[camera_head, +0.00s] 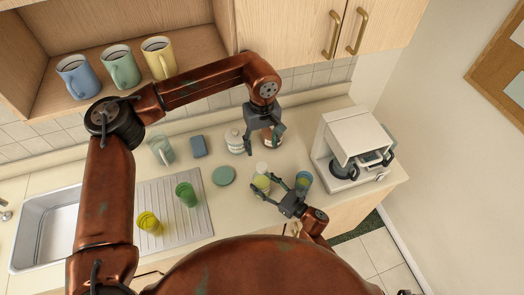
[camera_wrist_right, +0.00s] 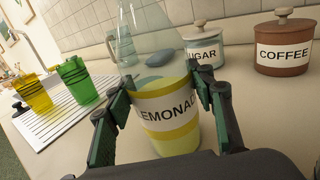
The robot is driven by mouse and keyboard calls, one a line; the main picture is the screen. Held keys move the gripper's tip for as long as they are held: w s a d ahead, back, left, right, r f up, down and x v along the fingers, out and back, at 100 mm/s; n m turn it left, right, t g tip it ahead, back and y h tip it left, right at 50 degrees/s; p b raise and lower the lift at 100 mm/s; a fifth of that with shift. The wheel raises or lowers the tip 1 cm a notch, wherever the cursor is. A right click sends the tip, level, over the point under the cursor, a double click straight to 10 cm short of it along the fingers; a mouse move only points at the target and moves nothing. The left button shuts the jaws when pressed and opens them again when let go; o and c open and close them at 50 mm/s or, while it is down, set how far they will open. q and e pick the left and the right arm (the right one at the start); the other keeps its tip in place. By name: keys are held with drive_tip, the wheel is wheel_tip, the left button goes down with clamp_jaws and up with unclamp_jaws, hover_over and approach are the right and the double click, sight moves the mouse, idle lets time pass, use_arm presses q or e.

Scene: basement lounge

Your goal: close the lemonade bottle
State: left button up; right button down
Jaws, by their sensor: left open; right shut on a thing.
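The lemonade bottle (camera_head: 262,184) stands on the counter, its clear neck rising above a yellow-banded label. It fills the middle of the right wrist view (camera_wrist_right: 166,112), where its top is cut off. A small white round piece (camera_head: 262,167) shows at its upper end; I cannot tell whether it is a cap seated on the mouth. My right gripper (camera_head: 278,188) is shut on the bottle, one finger on each side. My left gripper (camera_head: 264,145) is open beyond the bottle, in front of the brown coffee jar (camera_wrist_right: 283,45), which it partly hides in the head view.
A white sugar jar (camera_head: 234,141) stands left of the coffee jar. A green disc (camera_head: 223,176), blue sponge (camera_head: 199,146), green cup (camera_head: 187,195) and yellow cup (camera_head: 149,222) are left.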

use_arm(q)
drive_tip(key=shift+r, duration=0.3)
use_arm(e)
drive_tip(key=c, duration=0.8)
unclamp_jaws()
drive_tip(key=v, duration=1.2)
